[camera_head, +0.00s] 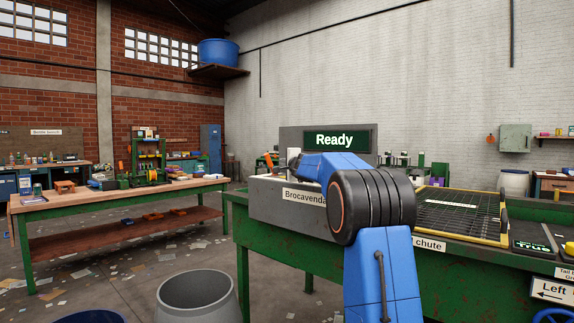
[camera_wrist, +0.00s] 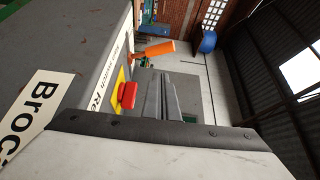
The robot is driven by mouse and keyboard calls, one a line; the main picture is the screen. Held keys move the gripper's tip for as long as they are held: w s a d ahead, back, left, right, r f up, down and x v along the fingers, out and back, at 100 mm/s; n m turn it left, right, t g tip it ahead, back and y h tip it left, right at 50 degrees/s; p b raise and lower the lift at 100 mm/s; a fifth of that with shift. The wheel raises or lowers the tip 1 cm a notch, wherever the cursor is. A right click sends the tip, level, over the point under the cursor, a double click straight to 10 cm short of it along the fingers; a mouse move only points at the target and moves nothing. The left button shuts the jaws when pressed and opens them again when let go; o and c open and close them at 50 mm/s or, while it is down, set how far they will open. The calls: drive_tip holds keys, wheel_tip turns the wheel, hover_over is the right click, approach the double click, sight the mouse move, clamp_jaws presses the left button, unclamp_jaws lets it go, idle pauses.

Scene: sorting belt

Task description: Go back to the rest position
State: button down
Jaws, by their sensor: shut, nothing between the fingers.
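My gripper (camera_wrist: 163,98) shows in the wrist view as two grey fingers lying close together, shut and empty. It is near a red push button (camera_wrist: 128,95) on a yellow plate, which lies to its left in that view; I see a gap between them. An orange handle (camera_wrist: 155,50) stands beyond the fingertips. In the head view my blue arm reaches over the Brocavenda console (camera_head: 270,201), and my fingers cannot be made out behind it. The console screen (camera_head: 336,140) reads "Ready".
A green belt frame with a dark mesh chute (camera_head: 455,219) stands to the right of my arm. A grey bin (camera_head: 198,297) stands on the floor at the front. A workbench (camera_head: 110,197) is at the left. Open floor lies between bench and console.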

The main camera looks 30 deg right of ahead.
drive_tip(key=s+a+f+n+g+y, duration=0.15)
drive_tip(key=s+a+n+y, duration=0.55)
drive_tip(key=s+a, duration=1.15)
drive_tip(key=s+a+f+n+g+y, duration=0.1)
drive_tip(key=s+a+f+n+g, duration=0.4)
drive_tip(key=s+a+f, duration=0.55)
drive_tip(key=s+a+f+n+g, duration=0.25)
drive_tip(key=s+f, duration=0.35)
drive_tip(key=s, duration=0.4)
drive_tip(key=s+a+f+n+g, duration=0.1)
drive_tip(key=s+a+f+n, duration=0.25)
drive_tip(key=s+f, duration=0.55)
drive_tip(key=s+d+f+n+g+h, duration=0.1)
drive_tip(key=s+d+f+h, duration=0.1)
drive_tip(key=s+f, duration=0.3)
drive_tip(key=s+d+f+n+g+h, duration=0.1)
drive_tip(key=s+f, duration=0.5)
drive_tip(key=s, duration=0.8)
drive_tip(key=shift+d+f+g+h, duration=0.15)
drive_tip(key=shift+d+g+h, duration=0.25)
drive_tip(key=shift+d+h, duration=0.45)
